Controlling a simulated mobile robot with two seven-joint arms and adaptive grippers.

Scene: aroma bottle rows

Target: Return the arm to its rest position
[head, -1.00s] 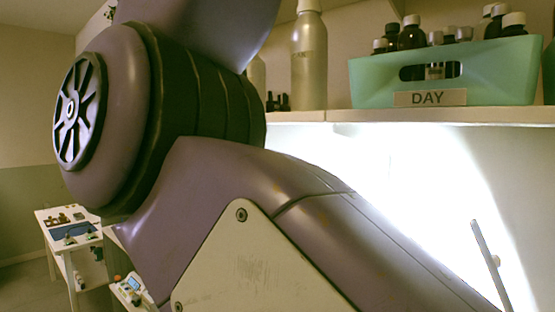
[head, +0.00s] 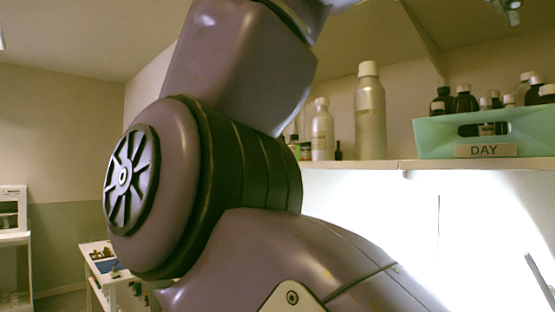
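One of my own arms fills the middle of the head view, very close to the camera. Its purple-grey links and dark ribbed joint hide much of the room and part of the shelf. I cannot tell from this view which arm it is. The upper link runs up and out of the top edge. No gripper can be made out. A small dark metallic piece (head: 510,8) shows at the top right edge, too cut off to identify.
A shelf (head: 385,165) at right holds a green DAY caddy (head: 432,138) with several dark bottles, a tall pale bottle (head: 369,115) and a smaller white bottle (head: 322,132). A white cart (head: 92,248) stands at lower left, with another white unit (head: 15,240) at the left edge.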

